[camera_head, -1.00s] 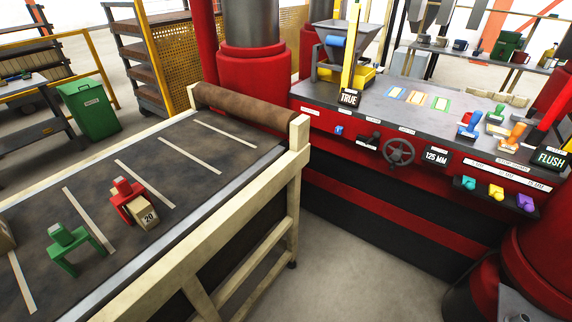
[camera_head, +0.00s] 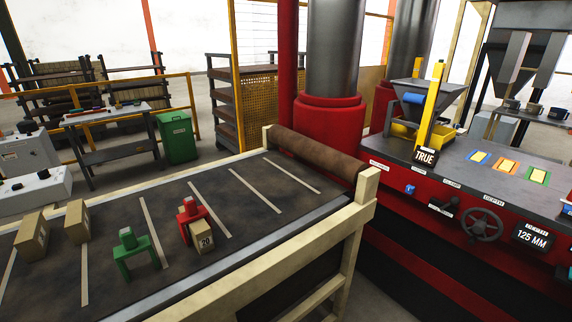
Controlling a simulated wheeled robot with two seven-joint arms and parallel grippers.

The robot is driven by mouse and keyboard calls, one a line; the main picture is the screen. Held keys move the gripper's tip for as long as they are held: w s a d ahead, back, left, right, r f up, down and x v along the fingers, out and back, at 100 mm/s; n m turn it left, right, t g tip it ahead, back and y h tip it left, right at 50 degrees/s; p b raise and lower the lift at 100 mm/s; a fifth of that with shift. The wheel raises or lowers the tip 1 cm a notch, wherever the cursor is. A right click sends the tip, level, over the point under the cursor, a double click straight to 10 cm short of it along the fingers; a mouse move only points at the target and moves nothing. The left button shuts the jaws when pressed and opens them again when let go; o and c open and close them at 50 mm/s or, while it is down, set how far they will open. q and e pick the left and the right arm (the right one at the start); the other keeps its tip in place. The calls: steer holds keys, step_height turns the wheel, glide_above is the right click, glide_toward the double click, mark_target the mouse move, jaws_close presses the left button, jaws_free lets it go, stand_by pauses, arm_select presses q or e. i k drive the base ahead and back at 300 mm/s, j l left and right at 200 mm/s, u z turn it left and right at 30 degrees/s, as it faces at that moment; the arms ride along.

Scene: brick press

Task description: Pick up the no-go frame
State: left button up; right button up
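A red frame (camera_head: 191,211) with a grey top piece stands on the dark belt table, left of centre. It is at a tan brick (camera_head: 202,240) marked 20; I cannot tell whether it straddles the brick or only stands against it. A green frame (camera_head: 136,247) of similar shape stands on the belt to its left, with open space between its legs. No label on either frame is readable. Neither of my grippers is in view.
The belt (camera_head: 185,185) has pale cross stripes and a wooden rail along its near side. Two more tan bricks (camera_head: 77,222) (camera_head: 32,237) stand at its left. The red press console (camera_head: 455,190) is on the right; a green bin (camera_head: 178,138) stands behind.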

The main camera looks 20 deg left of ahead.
mark_target(193, 213)
steer(key=u, duration=1.3)
